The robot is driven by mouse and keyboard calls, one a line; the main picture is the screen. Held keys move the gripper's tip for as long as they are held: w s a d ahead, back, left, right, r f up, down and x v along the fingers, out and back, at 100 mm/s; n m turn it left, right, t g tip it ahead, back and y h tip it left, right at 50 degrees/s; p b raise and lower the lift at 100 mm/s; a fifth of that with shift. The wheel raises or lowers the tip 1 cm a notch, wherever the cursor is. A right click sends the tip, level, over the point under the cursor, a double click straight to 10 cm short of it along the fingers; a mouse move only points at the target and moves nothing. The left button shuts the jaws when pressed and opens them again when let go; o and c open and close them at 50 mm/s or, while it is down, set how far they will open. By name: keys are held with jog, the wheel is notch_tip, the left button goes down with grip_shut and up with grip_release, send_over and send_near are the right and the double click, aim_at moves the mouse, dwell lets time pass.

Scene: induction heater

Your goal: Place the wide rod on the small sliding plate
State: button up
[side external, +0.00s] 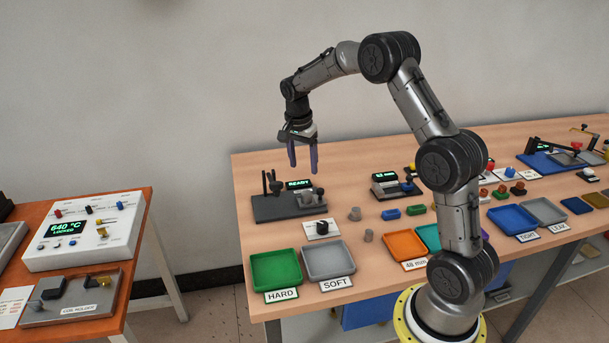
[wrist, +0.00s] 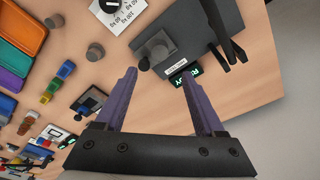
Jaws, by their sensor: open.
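My gripper (side external: 303,169) is open and empty, pointing down above the dark READY device (side external: 290,206). Two short grey cylinders, either possibly the wide rod, stand upright on the table: a back one (side external: 354,214) and a front one (side external: 369,236). They also show in the wrist view, one nearer (wrist: 95,52) and one farther (wrist: 54,21). The READY device carries a grey block (wrist: 158,46). I cannot tell which part is the small sliding plate.
A green HARD tray (side external: 275,270) and a grey SOFT tray (side external: 328,261) lie at the front edge. A white dial card (side external: 321,229) lies near the cylinders. Another display device (side external: 391,185) stands to the right. A 640 °C control box (side external: 85,231) is on the separate left table.

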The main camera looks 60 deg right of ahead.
jog(key=s+a+r+n+t, duration=0.3)
jog(key=s+a+r+n, duration=0.6)
jog(key=a+r, duration=0.4)
jog(key=s+a+n+t+y, duration=0.1)
jog(key=s+a+n, duration=0.3)
jog(key=s, duration=0.5)
jog(key=s+a+n+t, duration=0.1)
jog(key=s+a+n, duration=0.4)
jog(key=s, duration=0.4)
jog(key=shift+s+a+f+t+y, duration=0.3)
jog(key=shift+s+f+y, duration=0.1)
